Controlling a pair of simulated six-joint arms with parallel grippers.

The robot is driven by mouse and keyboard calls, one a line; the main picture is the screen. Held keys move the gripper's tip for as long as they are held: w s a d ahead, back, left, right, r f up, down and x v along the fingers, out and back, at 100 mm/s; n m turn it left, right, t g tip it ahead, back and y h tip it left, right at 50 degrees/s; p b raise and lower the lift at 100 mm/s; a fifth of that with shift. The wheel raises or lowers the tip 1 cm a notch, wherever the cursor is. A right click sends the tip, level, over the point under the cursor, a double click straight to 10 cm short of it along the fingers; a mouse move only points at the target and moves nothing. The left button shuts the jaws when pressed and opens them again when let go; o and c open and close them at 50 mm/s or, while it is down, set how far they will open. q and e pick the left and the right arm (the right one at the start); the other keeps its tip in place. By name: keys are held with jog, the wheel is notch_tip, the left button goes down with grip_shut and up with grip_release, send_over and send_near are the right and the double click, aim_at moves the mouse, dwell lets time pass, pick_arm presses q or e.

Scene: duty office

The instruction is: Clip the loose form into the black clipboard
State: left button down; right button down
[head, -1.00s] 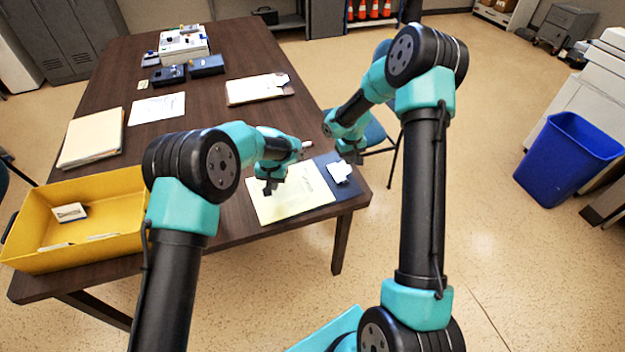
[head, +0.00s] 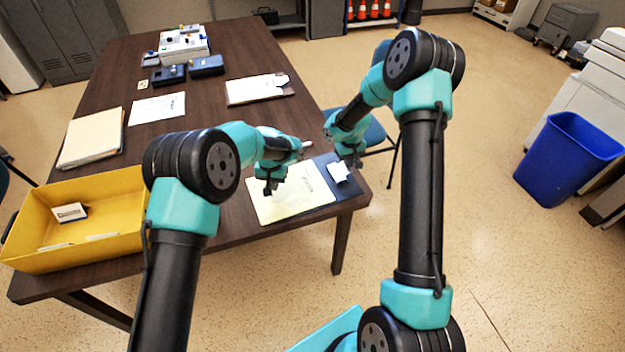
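The black clipboard (head: 349,190) lies near the right front edge of the brown table, with a silvery-white clip (head: 339,172) at its right end. The pale yellow form (head: 290,205) lies flat, partly over the clipboard, reaching left onto the table. Whether its right edge is under the clip cannot be made out. My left gripper (head: 269,189) is over the form's left part, pointing down; its fingers are too small to read. My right gripper (head: 354,162) is just above and beside the clip; its fingertips are small, and contact with the clip is unclear.
A yellow tray (head: 95,252) with small items stands at the table's left front. A folder stack (head: 92,138), a white sheet (head: 157,108) and another clipboard with paper (head: 259,89) lie farther back. A blue chair (head: 372,135) stands beside the table's right edge.

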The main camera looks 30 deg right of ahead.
aim_at(289, 189)
pick_arm(q)
jog(key=shift+f, duration=1.55)
dwell(2.8)
jog(key=shift+s+d, duration=0.15)
jog(key=shift+d, duration=0.75)
jog(key=shift+s+d, duration=0.15)
jog(key=shift+d, duration=0.75)
dwell(1.2)
jog(key=shift+s+d+f, duration=0.1)
jog(key=shift+d+f, duration=0.05)
jog(key=shift+d, duration=0.4)
